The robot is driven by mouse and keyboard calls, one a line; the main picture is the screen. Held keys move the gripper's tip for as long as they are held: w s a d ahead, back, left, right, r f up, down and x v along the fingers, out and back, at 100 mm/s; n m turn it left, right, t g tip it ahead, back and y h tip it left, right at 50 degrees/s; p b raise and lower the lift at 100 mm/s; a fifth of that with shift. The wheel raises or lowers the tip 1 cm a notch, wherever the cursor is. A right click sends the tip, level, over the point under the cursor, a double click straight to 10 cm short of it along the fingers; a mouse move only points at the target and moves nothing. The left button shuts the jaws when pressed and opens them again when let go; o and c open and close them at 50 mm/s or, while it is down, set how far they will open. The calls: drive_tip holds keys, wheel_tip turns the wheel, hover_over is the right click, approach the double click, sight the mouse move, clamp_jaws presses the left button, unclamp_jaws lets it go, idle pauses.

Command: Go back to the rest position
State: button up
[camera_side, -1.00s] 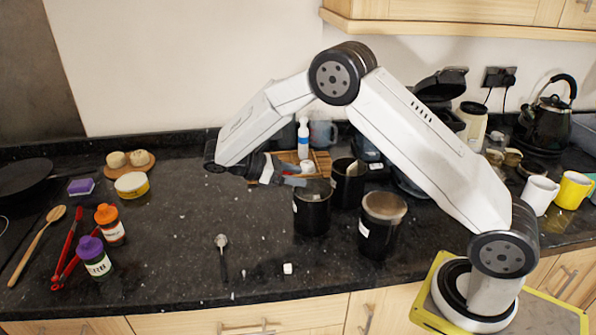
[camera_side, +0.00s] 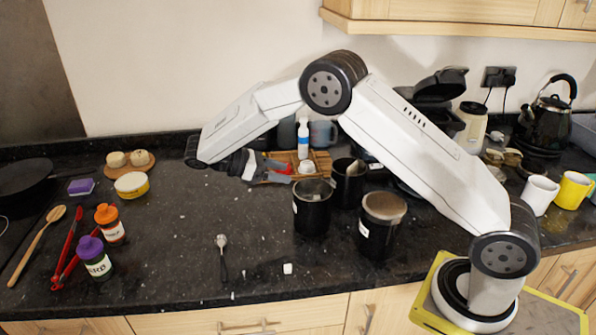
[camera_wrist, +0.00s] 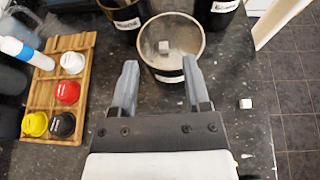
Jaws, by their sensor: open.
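My gripper (camera_side: 277,173) is held above the granite worktop, left of the black canisters. Its two grey fingers are apart with nothing between them, as the wrist view (camera_wrist: 159,78) shows. Beyond the fingertips in the wrist view is a black canister with a clear lid (camera_wrist: 172,44); a small pale cube (camera_wrist: 164,46) shows in or on it. The same canister (camera_side: 312,210) stands upright in the side view, just right of and below my gripper.
Two more black canisters (camera_side: 348,185) (camera_side: 382,225) stand close by on the right. A wooden rack (camera_wrist: 62,85) with several coloured lids lies behind my gripper. A small white cube (camera_side: 288,268) lies near the front edge. The worktop's left middle (camera_side: 180,230) is clear.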

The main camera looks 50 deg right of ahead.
drive_tip(key=shift+f, duration=0.1)
drive_tip(key=s+a+f+m+t+y, duration=0.35)
drive_tip(key=a+m+t+y, duration=0.4)
drive_tip(key=t+y, duration=0.25)
drive_tip(key=s+d+m+t, duration=0.1)
drive_tip(key=s+d+m, duration=0.1)
drive_tip(key=s, duration=1)
drive_tip(key=shift+s+d+f+t, duration=0.2)
drive_tip(key=shift+d+t, duration=0.1)
drive_tip(key=shift+d, duration=0.55)
